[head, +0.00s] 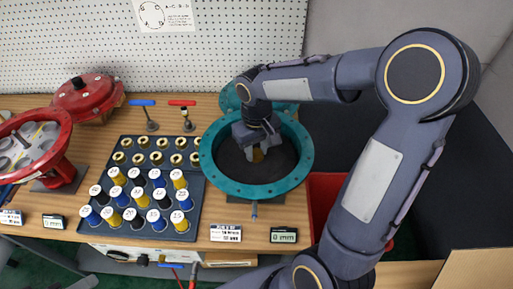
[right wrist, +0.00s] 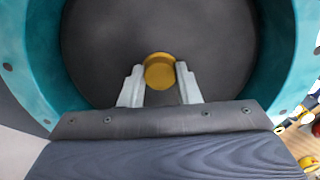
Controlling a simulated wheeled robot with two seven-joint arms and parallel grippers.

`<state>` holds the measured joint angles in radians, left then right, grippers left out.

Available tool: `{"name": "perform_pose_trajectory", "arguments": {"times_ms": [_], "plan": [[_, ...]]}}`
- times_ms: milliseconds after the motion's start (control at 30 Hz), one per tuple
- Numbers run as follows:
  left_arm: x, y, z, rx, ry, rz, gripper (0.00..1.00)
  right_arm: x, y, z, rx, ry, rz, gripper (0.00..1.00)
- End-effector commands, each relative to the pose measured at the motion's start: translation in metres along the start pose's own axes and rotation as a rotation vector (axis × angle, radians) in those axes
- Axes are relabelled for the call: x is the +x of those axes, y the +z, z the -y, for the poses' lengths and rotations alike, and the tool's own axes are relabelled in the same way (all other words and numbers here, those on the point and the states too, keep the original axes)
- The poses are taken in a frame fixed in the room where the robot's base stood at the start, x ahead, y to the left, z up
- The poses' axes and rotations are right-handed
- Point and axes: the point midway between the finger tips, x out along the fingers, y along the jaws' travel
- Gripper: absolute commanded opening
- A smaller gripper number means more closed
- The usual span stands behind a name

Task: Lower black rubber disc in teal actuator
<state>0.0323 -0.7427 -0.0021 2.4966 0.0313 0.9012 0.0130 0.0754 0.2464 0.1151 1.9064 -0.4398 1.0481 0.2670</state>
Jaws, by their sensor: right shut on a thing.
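The teal actuator (head: 212,178) is a round, flanged open housing on the bench, right of centre in the head view; its wall also shows in the right wrist view (right wrist: 275,60). The black rubber disc (head: 285,160) lies level inside the rim and fills most of the opening (right wrist: 210,45). A brass-yellow knob (right wrist: 159,72) is at the disc's middle. My right gripper (head: 257,154) reaches down into the housing, its two pale fingers shut on the knob. How far down the disc sits, and whether it touches anything below, I cannot tell. My left gripper is out of view.
A dark tray (head: 190,222) of several numbered yellow, blue and black pieces stands left of the actuator. A red actuator (head: 62,160) is at far left, with a red cover (head: 85,97) behind. Two small valves (head: 150,113) stand at the back. A red bin (head: 325,190) is at right.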

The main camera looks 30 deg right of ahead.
Motion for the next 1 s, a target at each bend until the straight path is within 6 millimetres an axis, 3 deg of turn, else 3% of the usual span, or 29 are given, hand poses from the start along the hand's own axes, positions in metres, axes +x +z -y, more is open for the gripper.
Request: {"name": "perform_pose_trajectory", "arguments": {"times_ms": [467, 500, 633, 1000], "plan": [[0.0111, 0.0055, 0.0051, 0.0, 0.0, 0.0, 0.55, 0.0145, -0.0002, 0.0001, 0.0, 0.0, -0.001, 0.01], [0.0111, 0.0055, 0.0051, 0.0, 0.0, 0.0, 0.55, 0.0145, -0.0002, 0.0001, 0.0, 0.0, -0.001, 0.35], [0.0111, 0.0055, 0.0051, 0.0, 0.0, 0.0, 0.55, 0.0145, -0.0002, 0.0001, 0.0, 0.0, -0.001, 0.52], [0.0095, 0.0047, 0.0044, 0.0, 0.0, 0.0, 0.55, 0.0125, 0.0, 0.0, 0.0, 0.0, 0.0, 0.55]]}}
